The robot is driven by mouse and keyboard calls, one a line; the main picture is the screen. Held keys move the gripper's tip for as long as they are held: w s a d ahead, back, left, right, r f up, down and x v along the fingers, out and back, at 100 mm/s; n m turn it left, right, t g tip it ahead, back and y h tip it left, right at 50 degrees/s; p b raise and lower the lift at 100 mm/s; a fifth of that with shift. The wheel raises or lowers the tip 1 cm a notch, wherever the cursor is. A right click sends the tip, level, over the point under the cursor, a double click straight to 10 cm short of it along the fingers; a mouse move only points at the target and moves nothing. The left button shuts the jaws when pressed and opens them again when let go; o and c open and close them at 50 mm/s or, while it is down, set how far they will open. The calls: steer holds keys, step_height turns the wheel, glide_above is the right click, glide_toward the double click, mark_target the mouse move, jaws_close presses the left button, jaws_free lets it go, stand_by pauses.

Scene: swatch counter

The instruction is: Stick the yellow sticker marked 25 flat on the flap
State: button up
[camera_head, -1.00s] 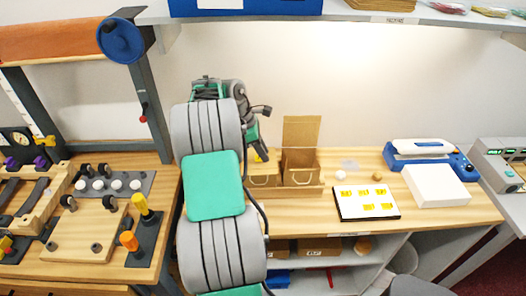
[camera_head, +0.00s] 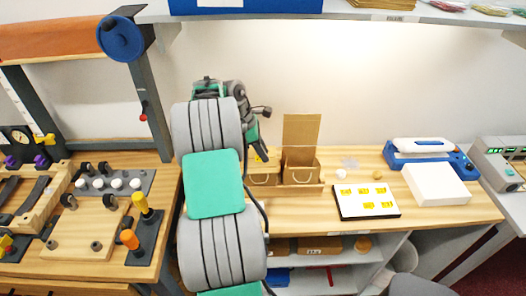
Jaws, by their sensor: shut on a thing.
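My gripper (camera_head: 259,153) is partly hidden behind my own arm, above the left cardboard box (camera_head: 263,180). A small yellow piece (camera_head: 260,159) shows at its fingertips, and the jaws are shut on it. It looks like a yellow sticker; its number is too small to read. A tall brown flap (camera_head: 301,130) stands upright at the back of the right cardboard box (camera_head: 301,175), to the right of my gripper and apart from it. More yellow stickers lie on a white, black-edged sheet (camera_head: 350,212) on the counter.
Both boxes stand in a low wooden tray (camera_head: 310,191). A white ball and a brown ball (camera_head: 377,176) lie behind the sheet. A blue and white device (camera_head: 425,152) and a white block (camera_head: 437,185) stand at right. A shelf (camera_head: 450,18) hangs above.

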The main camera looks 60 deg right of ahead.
stand_by(0.4)
steer(key=o, duration=1)
steer(key=shift+s+d+r+p+v, duration=0.2)
steer(key=shift+p+v, duration=0.25)
steer(key=shift+v, duration=1.6)
steer(key=shift+s+d+p+v, duration=0.1)
steer(key=shift+s+p+v, duration=0.25)
steer(key=shift+v, duration=1.7)
steer(key=shift+s+d+r+p+v, duration=0.15)
steer(key=shift+p+v, duration=0.35)
steer(key=shift+v, duration=1.55)
